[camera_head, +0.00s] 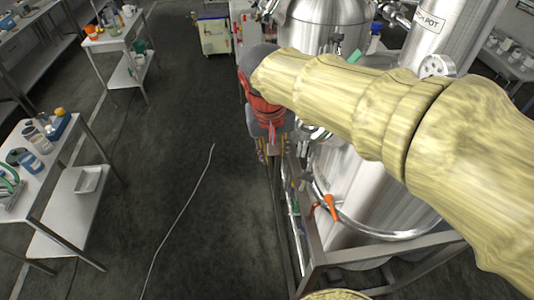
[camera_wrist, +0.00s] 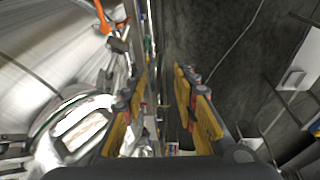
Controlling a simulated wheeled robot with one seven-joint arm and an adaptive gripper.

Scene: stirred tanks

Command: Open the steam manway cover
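A round shiny steel fitting with a clamp-like rim (camera_wrist: 82,128), which looks like the manway cover, sits on the tank wall at lower left in the wrist view. It appears closed, but its label and latch cannot be made out. In the head view only small bright fittings (camera_head: 316,132) show there, partly hidden by my arm. My gripper (camera_head: 272,150) points down beside the tank, left of these fittings. In the wrist view my gripper (camera_wrist: 158,88) has its yellow-padded fingers apart, with nothing held between them. The cover lies left of the fingers, apart from them.
The steel tank (camera_head: 370,190) stands in a metal frame (camera_head: 318,258) with thin pipes along its left side. An orange valve handle (camera_head: 330,207) sticks out low on it. A white cable (camera_head: 180,215) lies on the open floor. Side tables (camera_head: 75,205) stand at left.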

